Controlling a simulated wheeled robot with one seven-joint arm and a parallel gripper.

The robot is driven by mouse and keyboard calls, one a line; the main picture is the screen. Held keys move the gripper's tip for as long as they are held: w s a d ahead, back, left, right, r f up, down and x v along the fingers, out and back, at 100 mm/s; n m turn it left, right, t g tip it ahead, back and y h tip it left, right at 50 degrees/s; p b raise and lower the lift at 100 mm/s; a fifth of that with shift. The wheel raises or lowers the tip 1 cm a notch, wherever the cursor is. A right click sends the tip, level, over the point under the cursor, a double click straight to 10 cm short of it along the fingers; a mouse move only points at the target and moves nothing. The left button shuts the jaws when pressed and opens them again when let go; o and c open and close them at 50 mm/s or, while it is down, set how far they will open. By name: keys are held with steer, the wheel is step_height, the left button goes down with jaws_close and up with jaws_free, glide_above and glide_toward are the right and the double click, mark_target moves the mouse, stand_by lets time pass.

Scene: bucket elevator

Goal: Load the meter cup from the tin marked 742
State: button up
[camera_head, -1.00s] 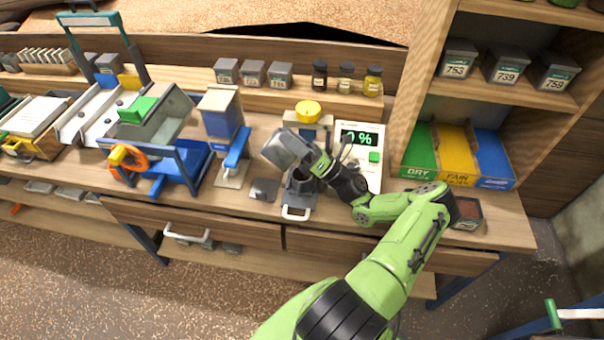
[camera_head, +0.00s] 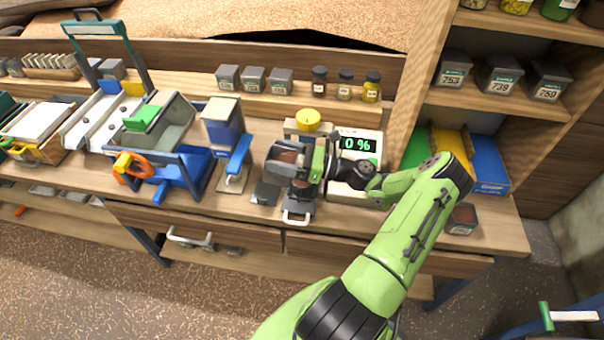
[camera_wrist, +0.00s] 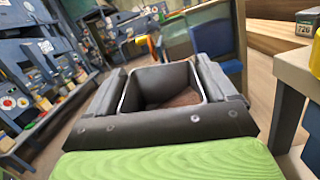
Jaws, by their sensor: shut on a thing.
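My gripper (camera_head: 308,163) is shut on an open grey tin (camera_wrist: 190,73), which also shows in the head view (camera_head: 274,167). Reddish-brown grain lies inside the tin, seen through its open top in both views. No number can be read on it. The tin is held in the air over the dark meter cup (camera_head: 300,192), which stands at the front of the meter with a pale handle below it. The tin and gripper hide most of the cup, so I cannot tell what is in it. The meter (camera_head: 357,150) reads 0 %.
A second open tin (camera_head: 462,219) with brown contents stands at the bench's right. A dark flat plate (camera_head: 265,192) lies left of the cup. Green, yellow and blue bins (camera_head: 489,165) stand behind my arm. Labelled tins (camera_head: 500,75) sit on the right shelf.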

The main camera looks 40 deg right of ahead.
steer(key=r+p, duration=0.1)
steer(key=a+r+p, duration=0.1)
steer(key=r, duration=0.1)
steer(key=shift+a+n+p, duration=0.15)
steer(key=shift+n+p, duration=0.15)
steer(key=shift+w+a+f+n+g+h+p, duration=0.1)
steer(key=shift+a+n+g+h+p, duration=0.1)
steer(key=shift+n+g+h+p, duration=0.3)
steer(key=shift+f+g, duration=0.3)
steer(key=shift+f, duration=0.2)
step_height(320, 180, up, 3)
steer(key=p, duration=0.3)
steer(key=shift+f, duration=0.1)
